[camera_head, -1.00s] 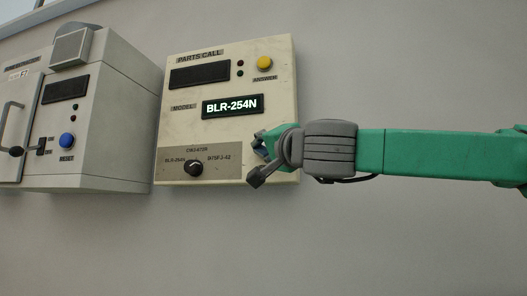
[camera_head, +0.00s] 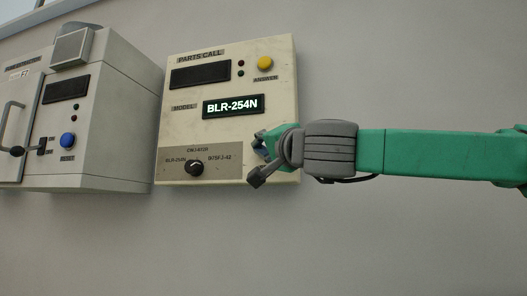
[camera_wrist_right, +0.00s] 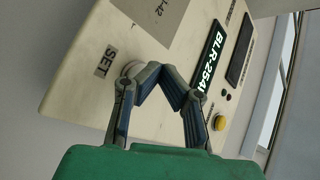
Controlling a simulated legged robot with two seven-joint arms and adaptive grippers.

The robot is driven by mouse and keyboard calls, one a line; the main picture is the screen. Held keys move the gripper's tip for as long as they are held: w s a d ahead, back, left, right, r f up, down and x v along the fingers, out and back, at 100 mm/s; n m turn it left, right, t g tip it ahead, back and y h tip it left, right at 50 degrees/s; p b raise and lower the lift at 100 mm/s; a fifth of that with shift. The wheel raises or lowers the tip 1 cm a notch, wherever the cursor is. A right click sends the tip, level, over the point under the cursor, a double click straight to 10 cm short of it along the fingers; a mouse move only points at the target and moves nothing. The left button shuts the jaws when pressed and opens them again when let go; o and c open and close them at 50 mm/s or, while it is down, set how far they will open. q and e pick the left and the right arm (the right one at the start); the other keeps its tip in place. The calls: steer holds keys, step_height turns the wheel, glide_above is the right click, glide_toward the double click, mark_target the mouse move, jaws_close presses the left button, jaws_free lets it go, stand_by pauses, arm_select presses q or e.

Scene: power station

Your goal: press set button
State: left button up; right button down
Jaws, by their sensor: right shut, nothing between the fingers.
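The cream parts call panel (camera_head: 222,120) hangs on the wall in the head view, its display reading BLR-254N. My right gripper (camera_head: 262,152) is in front of its lower right edge and hides the set button there. In the right wrist view, the SET label (camera_wrist_right: 107,62) shows beside a round pale button (camera_wrist_right: 131,69), partly covered by a finger. My right gripper (camera_wrist_right: 158,73) is shut and empty, its tips by the button; I cannot tell whether they touch it. My left gripper is not in view.
A yellow answer button (camera_head: 264,63) and a black model knob (camera_head: 194,168) are on the same panel. A grey machine (camera_head: 100,110) with a blue reset button (camera_head: 67,140) stands to the left. The wall to the right and below is bare.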

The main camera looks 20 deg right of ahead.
steer(key=shift+w+d+r, duration=0.1)
steer(key=shift+w+d, duration=0.05)
steer(key=shift+w, duration=0.05)
steer(key=shift+w+d+p, duration=0.35)
steer(key=shift+w, duration=0.1)
stand_by(0.8)
steer(key=shift+s+a, duration=0.5)
steer(key=shift+s, duration=0.25)
steer(key=s+a, duration=0.1)
steer(key=s, duration=0.1)
steer(key=s+a, duration=0.2)
steer(key=shift+s+b, duration=0.1)
steer(key=shift+b, duration=0.3)
steer(key=shift+d, duration=0.1)
stand_by(0.7)
